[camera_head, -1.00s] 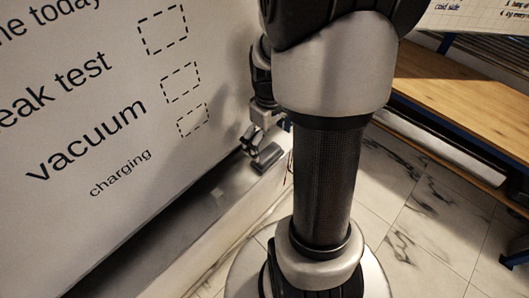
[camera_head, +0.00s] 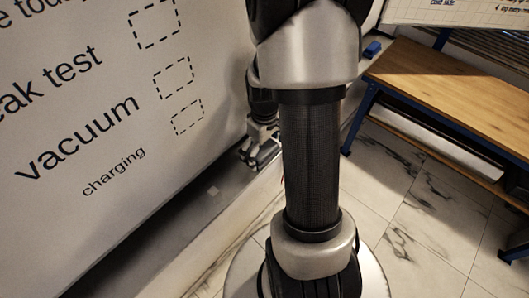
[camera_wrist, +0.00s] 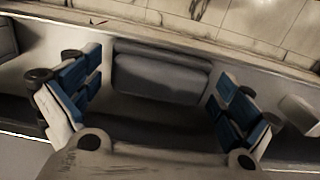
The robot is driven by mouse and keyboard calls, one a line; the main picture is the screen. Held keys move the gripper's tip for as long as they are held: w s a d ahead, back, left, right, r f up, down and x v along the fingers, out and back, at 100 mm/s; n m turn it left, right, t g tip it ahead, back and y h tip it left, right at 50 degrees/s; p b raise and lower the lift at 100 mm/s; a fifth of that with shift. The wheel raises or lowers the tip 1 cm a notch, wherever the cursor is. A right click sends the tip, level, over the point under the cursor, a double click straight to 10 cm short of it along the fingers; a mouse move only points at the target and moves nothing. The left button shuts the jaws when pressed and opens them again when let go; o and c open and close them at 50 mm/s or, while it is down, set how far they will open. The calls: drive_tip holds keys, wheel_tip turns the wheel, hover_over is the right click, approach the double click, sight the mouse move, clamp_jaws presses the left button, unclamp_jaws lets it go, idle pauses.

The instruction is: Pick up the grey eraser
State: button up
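The grey eraser (camera_wrist: 162,78) lies on the narrow ledge below the whiteboard, in the upper middle of the wrist view. My gripper (camera_wrist: 156,88) is open. Its blue-padded fingers stand to the left and right of the eraser, with a gap visible on each side. In the head view my gripper (camera_head: 259,150) is low at the ledge, close to the board, and partly hides the eraser there.
The whiteboard (camera_head: 75,100) rises along the left, above the grey ledge (camera_head: 185,215). In the wrist view a whitish block (camera_wrist: 300,113) is beyond the right finger. A wooden bench (camera_head: 460,90) stands at right.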

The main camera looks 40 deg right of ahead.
sight(265, 149)
drive_tip(key=shift+s+a, duration=0.1)
drive_tip(key=c, duration=0.8)
drive_tip(key=shift+c, duration=0.5)
drive_tip(key=shift+f, duration=0.1)
drive_tip(key=shift+r, duration=0.7)
drive_tip(key=shift+c, duration=1.4)
wheel_tip(265, 149, up, 19)
drive_tip(key=p, duration=0.3)
drive_tip(key=o, duration=0.7)
drive_tip(key=shift+f, duration=0.1)
drive_tip(key=c, duration=0.4)
